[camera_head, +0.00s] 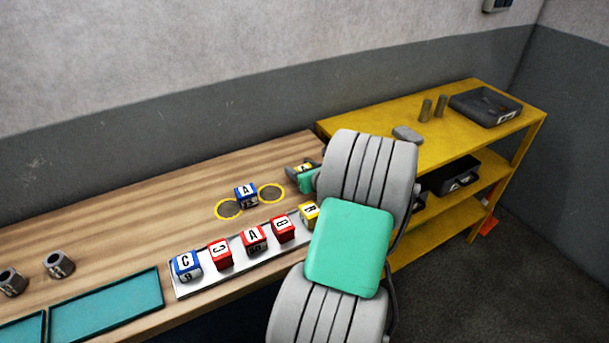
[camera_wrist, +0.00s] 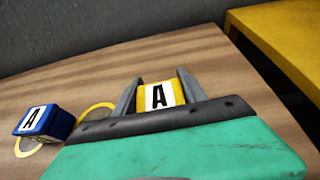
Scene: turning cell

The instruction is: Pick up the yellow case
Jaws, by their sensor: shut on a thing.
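A yellow case (camera_wrist: 161,96) with a black A on a white face sits between the two fingers of my gripper (camera_wrist: 158,92) in the wrist view. My gripper is shut on it. In the head view the held yellow case (camera_head: 303,167) shows small and partly hidden at my gripper (camera_head: 300,170), over the back right of the wooden bench. I cannot tell whether it touches the bench top. A second yellow case (camera_head: 309,212) stands at the right end of the white tray, partly hidden by my arm.
The white tray (camera_head: 215,279) also holds a blue case (camera_head: 186,266) and several red ones. Another blue case (camera_head: 246,195) stands by two yellow rings (camera_head: 228,210). Teal trays (camera_head: 107,305) and grey cylinders (camera_head: 59,264) lie left. A yellow shelf (camera_head: 455,125) stands right.

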